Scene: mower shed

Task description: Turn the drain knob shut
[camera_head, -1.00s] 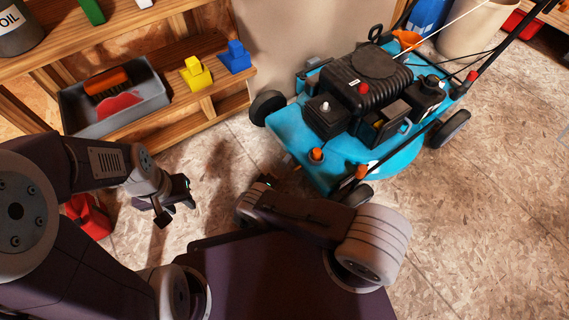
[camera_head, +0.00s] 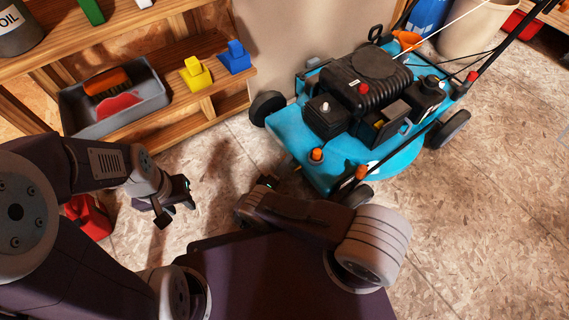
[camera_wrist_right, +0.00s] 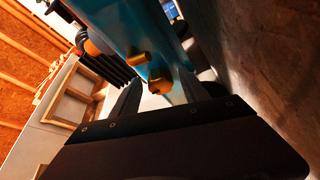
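The blue mower (camera_head: 285,122) stands on the floor at the upper right of the head view. In the right wrist view a brass-yellow knob (camera_wrist_right: 160,78) sticks out from the mower's blue side, with a second brass fitting (camera_wrist_right: 137,56) above it. My right gripper (camera_wrist_right: 158,86) is open, its fingers on either side of the knob; I cannot tell whether they touch it. In the head view my right gripper (camera_head: 270,180) is low by the mower's near left corner, partly hidden by my arm. My left gripper (camera_head: 176,204) is open and empty above the floor.
A wooden shelf (camera_head: 215,88) at the upper left holds a grey tray (camera_head: 150,98), a yellow block (camera_head: 195,76) and a blue block (camera_head: 235,58). A red container (camera_head: 90,216) stands behind my left arm. The floor at right is clear.

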